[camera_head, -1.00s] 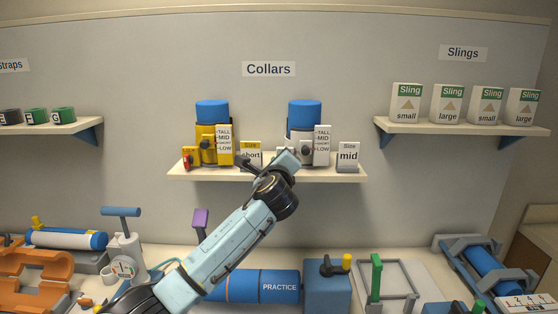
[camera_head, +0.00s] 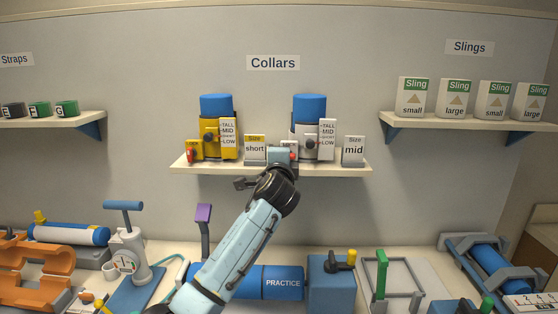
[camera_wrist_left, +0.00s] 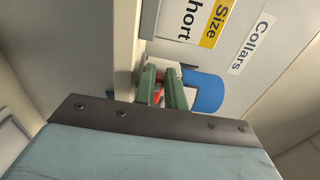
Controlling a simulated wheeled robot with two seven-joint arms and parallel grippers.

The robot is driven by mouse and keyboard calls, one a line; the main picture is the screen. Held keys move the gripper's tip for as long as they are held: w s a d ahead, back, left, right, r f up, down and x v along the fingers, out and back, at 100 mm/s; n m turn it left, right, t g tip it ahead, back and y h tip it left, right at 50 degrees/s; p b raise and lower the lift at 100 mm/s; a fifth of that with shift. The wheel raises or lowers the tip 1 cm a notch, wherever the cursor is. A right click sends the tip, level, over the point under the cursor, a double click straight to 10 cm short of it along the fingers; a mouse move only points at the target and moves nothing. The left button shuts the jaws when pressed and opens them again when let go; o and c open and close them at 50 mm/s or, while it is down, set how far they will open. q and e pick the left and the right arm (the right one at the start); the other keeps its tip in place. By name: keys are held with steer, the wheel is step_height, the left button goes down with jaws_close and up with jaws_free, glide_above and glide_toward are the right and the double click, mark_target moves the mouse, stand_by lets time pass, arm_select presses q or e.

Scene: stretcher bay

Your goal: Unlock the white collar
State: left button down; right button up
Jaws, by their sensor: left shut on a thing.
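The white collar (camera_head: 298,128) stands upright on the middle shelf around a blue post (camera_head: 309,105), with a dark knob and a TALL/MID/SHORT/LOW scale plate (camera_head: 327,140) on its front. A small white block with a red lock piece (camera_head: 291,155) sits at its lower left, mostly hidden by my left gripper (camera_head: 284,158). In the left wrist view, my green fingers (camera_wrist_left: 163,92) are shut on the red lock piece (camera_wrist_left: 157,97), in front of the white block (camera_wrist_left: 163,73). Which way the lock is set cannot be told. My right gripper is not in view.
A yellow collar (camera_head: 209,134) with its own red lock (camera_head: 190,155) stands at the shelf's left. A "short" size card (camera_head: 255,148) is just left of my gripper; a "mid" card (camera_head: 353,150) stands right. The shelf edge (camera_head: 330,168) runs close below my gripper.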

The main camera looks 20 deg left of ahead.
arm_select(q)
steer(key=shift+d+f, duration=0.25)
steer(key=shift+d, duration=0.05)
steer(key=c, duration=1.5)
jaws_free()
steer(key=shift+d+r, duration=0.1)
steer(key=shift+o, duration=0.2)
steer(key=b+v, duration=0.1)
steer(key=v, duration=1.2)
steer(key=shift+s+r+b, duration=0.15)
steer(key=shift+b, duration=0.2)
